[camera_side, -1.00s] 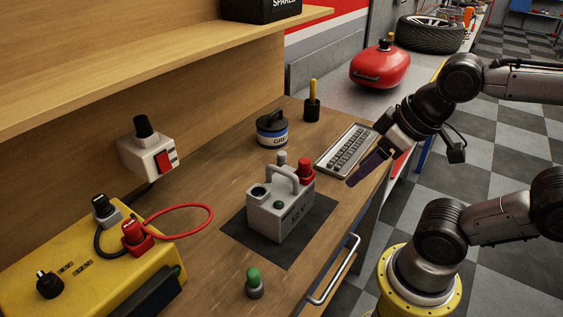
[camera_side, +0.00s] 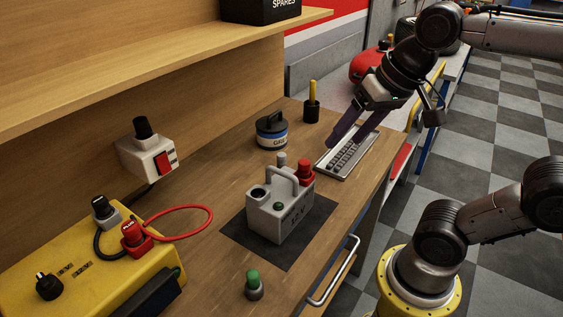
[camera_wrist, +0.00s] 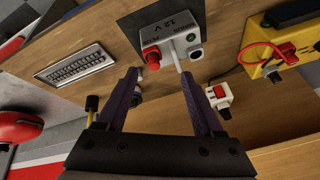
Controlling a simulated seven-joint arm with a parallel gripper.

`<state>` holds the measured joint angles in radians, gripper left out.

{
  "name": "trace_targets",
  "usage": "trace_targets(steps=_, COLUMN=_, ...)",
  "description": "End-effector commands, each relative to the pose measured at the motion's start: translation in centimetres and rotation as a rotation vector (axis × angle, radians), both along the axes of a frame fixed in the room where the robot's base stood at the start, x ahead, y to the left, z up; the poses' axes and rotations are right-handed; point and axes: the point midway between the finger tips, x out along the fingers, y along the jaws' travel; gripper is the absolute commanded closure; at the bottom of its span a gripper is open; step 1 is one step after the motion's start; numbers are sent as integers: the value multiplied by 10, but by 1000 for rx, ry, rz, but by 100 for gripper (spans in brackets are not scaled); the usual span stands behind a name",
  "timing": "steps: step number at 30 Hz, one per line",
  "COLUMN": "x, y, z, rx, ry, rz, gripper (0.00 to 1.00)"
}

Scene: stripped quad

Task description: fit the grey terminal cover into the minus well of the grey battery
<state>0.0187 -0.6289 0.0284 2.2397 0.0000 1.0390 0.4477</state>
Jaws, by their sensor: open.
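The grey battery (camera_side: 268,222) stands on a dark mat with its handle up; it also shows in the wrist view (camera_wrist: 170,32). Its open dark-centred well (camera_side: 258,191) is at the left end of the top and shows in the wrist view (camera_wrist: 196,53). A small grey knob-like piece (camera_side: 282,158), seemingly the terminal cover, shows behind the handle.
A red cap (camera_side: 306,170) sits at the battery's right end. A green-topped piece (camera_side: 254,285) is in front. A yellow box (camera_side: 100,285) with cables is left.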

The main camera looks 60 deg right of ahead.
Motion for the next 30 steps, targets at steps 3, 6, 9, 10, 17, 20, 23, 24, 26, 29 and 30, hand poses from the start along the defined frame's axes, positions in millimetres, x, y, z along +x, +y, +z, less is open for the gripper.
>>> trace_targets(steps=3, x=37, y=-8, z=20, rx=63, ry=48, rz=-161, gripper=31)
trace_targets(steps=6, x=72, y=-18, z=30, rx=111, ry=93, rz=-301, gripper=31)
trace_targets(steps=9, x=109, y=-31, z=32, rx=149, ry=144, rz=-435, gripper=31)
trace_targets(steps=10, x=120, y=-36, z=31, rx=159, ry=158, rz=-473, gripper=31)
trace_targets(steps=17, x=198, y=-78, z=-2, rx=205, ry=276, rz=-712, gripper=31)
trace_targets(steps=20, x=223, y=-97, z=-27, rx=208, ry=326, rz=-767, gripper=31)
trace_targets(steps=23, x=238, y=-112, z=-51, rx=206, ry=366, rz=-793, gripper=31)
trace_targets(steps=24, x=241, y=-116, z=-60, rx=205, ry=383, rz=-802, gripper=31)
trace_targets(steps=26, x=242, y=-121, z=-71, rx=204, ry=406, rz=-812, gripper=31)
trace_targets(steps=29, x=241, y=-126, z=-85, rx=203, ry=432, rz=-824, gripper=31)
trace_targets(steps=30, x=240, y=-127, z=-89, rx=203, ry=436, rz=-827, gripper=31)
